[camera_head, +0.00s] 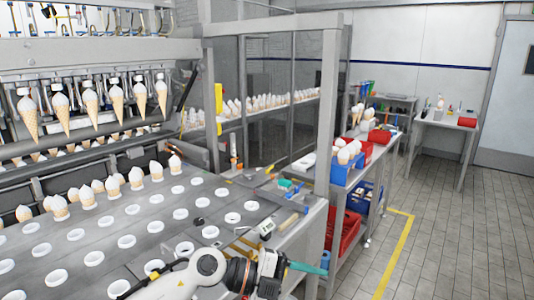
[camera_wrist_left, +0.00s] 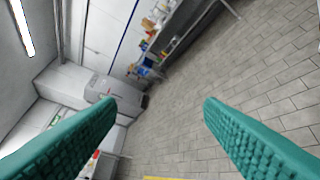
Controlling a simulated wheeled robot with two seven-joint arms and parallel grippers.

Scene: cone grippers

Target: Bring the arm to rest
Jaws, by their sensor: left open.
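My left arm (camera_head: 208,268) comes in at the bottom of the head view, in front of the perforated conveyor. Its left gripper (camera_head: 308,268) points to the right, past the end of the conveyor, with a teal finger showing. In the left wrist view the two teal fingers of the left gripper (camera_wrist_left: 145,106) are wide apart. My right gripper is not in view.
The conveyor plate (camera_head: 105,238) with white ring holders and several cones lies to the left. A metal post (camera_head: 328,110) stands behind the gripper. A shelf with a blue bin (camera_head: 347,170) and red crate (camera_head: 350,232) is close by. The tiled floor (camera_head: 450,230) at right is clear.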

